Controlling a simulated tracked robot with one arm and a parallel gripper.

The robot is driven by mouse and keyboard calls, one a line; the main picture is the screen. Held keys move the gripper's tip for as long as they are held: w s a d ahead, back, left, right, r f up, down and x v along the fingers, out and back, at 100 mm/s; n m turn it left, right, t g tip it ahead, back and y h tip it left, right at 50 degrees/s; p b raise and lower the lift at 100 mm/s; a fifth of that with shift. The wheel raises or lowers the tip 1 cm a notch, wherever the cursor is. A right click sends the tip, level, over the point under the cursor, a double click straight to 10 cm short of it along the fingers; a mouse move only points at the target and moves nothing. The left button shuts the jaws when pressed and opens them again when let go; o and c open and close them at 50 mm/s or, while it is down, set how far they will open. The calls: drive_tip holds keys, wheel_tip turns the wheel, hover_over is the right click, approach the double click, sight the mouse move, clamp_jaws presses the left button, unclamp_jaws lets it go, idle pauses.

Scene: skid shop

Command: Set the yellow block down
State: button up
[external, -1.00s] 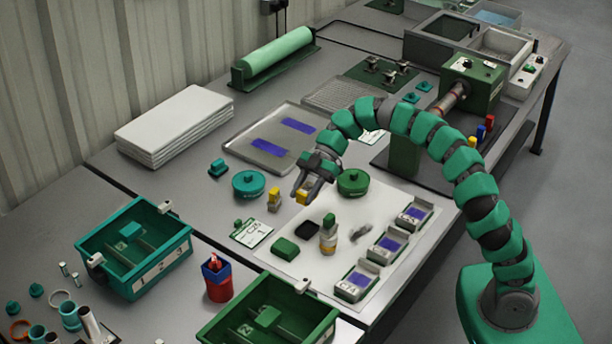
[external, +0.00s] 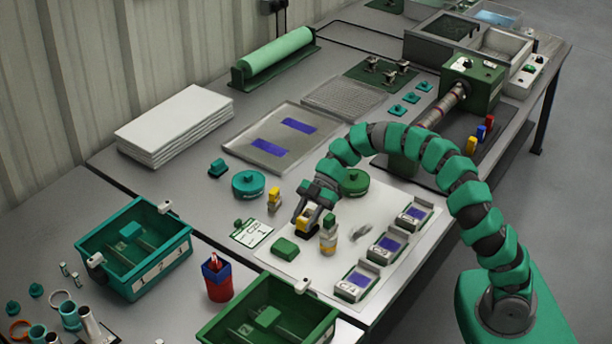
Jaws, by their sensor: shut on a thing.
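The yellow block (external: 305,226) is between the fingers of my gripper (external: 303,219), which points down and is shut on it. The block is right over a small black square piece (external: 312,236) on the white sheet (external: 345,262). The fingers and block hide most of that piece. I cannot tell whether the block touches it or hovers just above it.
A yellow-topped piece (external: 274,197) and a teal round tin (external: 249,183) are at the left. Grey trays (external: 352,288) line the right.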

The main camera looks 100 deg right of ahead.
drive_tip(key=shift+f+b, duration=0.6)
drive_tip(key=shift+b, duration=0.35)
drive_tip(key=o, duration=1.1)
drive_tip(key=shift+r, duration=0.2)
drive_tip(key=shift+r+p, duration=0.45)
drive_tip(key=shift+p, duration=0.45)
drive_tip(key=p+v, duration=0.2)
drive_tip(key=v, duration=1)
drive_tip(key=shift+p, duration=0.4)
